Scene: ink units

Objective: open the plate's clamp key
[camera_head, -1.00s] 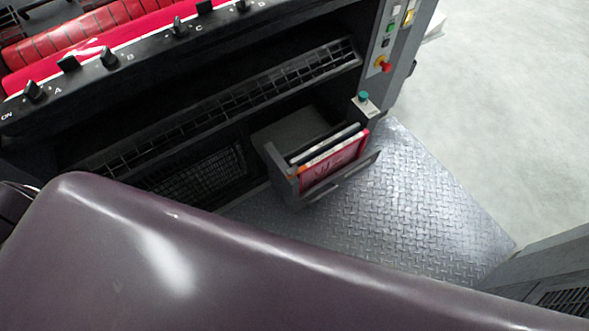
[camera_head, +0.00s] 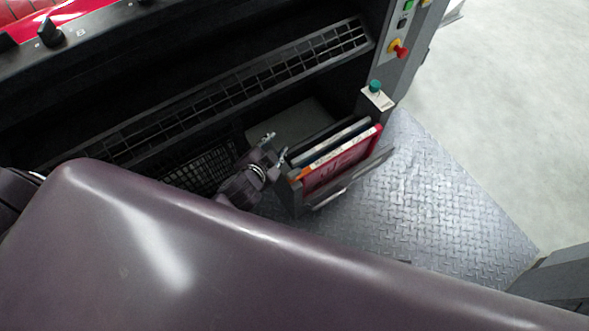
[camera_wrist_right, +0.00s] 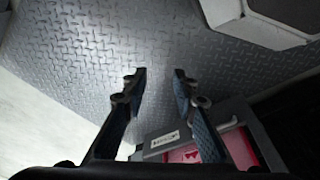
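Black knobs sit on the dark bar along the press. One knob (camera_head: 50,32) shows at the upper left of the head view, and I cannot tell whether it is the clamp key. My right gripper (camera_wrist_right: 157,76) is open and empty in the right wrist view, above the metal floor.
The open drawer (camera_head: 345,183) holds several upright flat items, including a red one (camera_head: 345,166). A red emergency button (camera_head: 400,50) and a green button (camera_head: 375,86) are on the right. The tread-plate floor (camera_head: 440,200) is clear. My purple-grey body part blocks the lower view.

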